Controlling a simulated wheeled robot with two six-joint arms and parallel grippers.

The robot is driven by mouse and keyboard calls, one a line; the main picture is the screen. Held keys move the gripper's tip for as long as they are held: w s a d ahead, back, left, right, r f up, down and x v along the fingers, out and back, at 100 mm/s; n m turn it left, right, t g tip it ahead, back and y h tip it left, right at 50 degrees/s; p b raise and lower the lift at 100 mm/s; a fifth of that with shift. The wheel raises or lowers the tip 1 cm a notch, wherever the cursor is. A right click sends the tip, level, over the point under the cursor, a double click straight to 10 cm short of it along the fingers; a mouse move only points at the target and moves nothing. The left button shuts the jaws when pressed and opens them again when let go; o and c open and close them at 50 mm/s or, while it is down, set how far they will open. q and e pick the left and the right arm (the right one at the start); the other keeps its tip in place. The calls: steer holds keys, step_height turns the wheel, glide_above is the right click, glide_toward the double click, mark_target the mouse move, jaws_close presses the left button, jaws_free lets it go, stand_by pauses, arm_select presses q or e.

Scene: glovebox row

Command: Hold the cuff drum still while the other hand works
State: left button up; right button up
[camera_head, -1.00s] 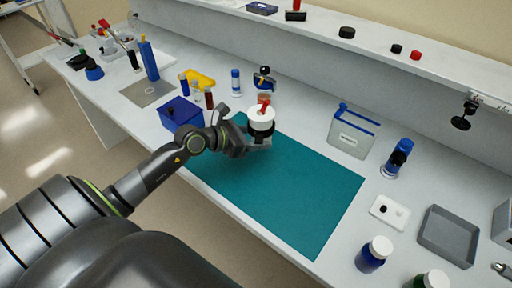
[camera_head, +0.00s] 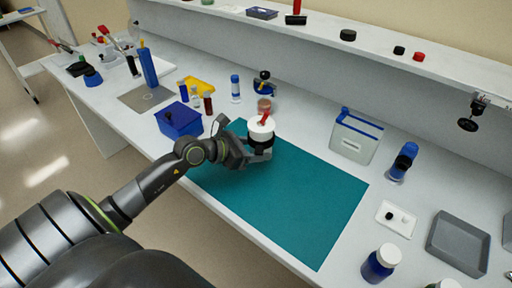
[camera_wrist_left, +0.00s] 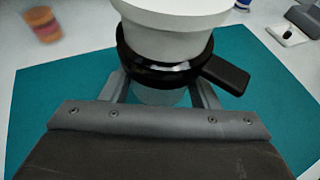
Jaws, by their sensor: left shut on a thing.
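In the left wrist view the white drum (camera_wrist_left: 178,22) flares upward above a black ring (camera_wrist_left: 165,68) with a side lever. A clear lower part (camera_wrist_left: 160,95) sits between my fingers. The drum's underside is hidden, so I cannot tell whether it touches the mat. My right gripper is not in view.
A small reddish jar (camera_head: 264,106) stands just behind the drum. A blue box (camera_head: 179,121) and several small vials are to the left. A clear blue-topped container (camera_head: 354,138) and a white tray (camera_head: 396,219) lie to the right. The mat's right half is clear.

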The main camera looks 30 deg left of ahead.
arm_select(q)
steer(key=shift+f+b, duration=1.05)
steer(key=shift+f, duration=0.5)
steer(key=shift+f+b, duration=1.05)
steer(key=shift+f, duration=0.25)
stand_by(1.4)
steer(key=o, duration=1.1)
